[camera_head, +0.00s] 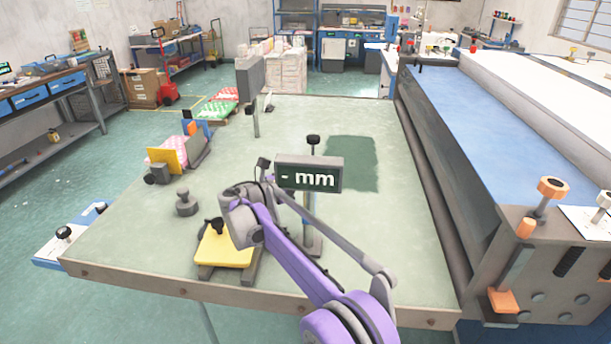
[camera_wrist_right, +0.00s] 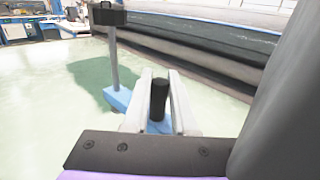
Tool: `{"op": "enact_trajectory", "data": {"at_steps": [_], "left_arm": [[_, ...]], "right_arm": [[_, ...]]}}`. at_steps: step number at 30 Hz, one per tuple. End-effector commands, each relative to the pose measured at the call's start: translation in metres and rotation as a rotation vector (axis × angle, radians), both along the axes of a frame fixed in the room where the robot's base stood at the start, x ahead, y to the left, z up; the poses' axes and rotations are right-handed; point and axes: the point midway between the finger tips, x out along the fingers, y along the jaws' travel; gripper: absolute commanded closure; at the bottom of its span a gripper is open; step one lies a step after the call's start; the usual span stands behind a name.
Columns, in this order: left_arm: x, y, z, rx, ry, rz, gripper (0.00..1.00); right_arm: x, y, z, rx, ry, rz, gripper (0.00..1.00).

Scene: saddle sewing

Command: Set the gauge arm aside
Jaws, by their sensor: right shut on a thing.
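The gauge arm has a dark display (camera_head: 308,174) reading "- mm" on a thin grey post (camera_head: 309,215), upright over the front middle of the table in the head view. In the right wrist view, a dark box (camera_wrist_right: 107,14) on a grey post stands on a blue foot (camera_wrist_right: 118,99). My right gripper (camera_wrist_right: 158,103) is shut around an upright black handle (camera_wrist_right: 158,98) with blue below it. That blue part seems to belong to the gauge arm, but the join is hidden. The right fingertips cannot be made out in the head view. My left gripper is not in view.
On the table (camera_head: 400,255), a yellow block (camera_head: 226,249) with a black knob sits front left of the gauge. A grey knobbed weight (camera_head: 186,203) stands left. A dark green patch (camera_head: 352,163) lies behind the gauge. The long machine (camera_head: 455,130) borders the right; table's right part is clear.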

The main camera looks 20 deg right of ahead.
Motion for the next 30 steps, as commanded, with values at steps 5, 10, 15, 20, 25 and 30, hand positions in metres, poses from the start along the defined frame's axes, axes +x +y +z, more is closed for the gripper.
{"op": "enact_trajectory", "data": {"at_steps": [5, 10, 15, 20, 25, 30], "left_arm": [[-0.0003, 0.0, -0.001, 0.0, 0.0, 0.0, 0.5], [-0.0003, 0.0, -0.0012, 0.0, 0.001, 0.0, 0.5], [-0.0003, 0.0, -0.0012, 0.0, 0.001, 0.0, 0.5], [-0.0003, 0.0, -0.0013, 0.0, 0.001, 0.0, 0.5], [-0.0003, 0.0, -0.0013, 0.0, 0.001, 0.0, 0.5], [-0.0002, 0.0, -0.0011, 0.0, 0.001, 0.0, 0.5]], "right_arm": [[-0.0026, -0.0045, -0.0008, 0.001, 0.0, -0.003, 1.0], [-0.0034, -0.0053, -0.001, 0.002, 0.001, -0.003, 1.0], [-0.0035, -0.0051, -0.0014, 0.003, 0.002, -0.004, 1.0], [-0.0037, -0.0048, -0.0017, 0.004, 0.002, -0.004, 0.74], [-0.0033, -0.0046, -0.0013, 0.003, 0.001, -0.003, 0.46], [-0.0029, -0.0047, -0.001, 0.002, 0.001, -0.001, 0.46]]}}
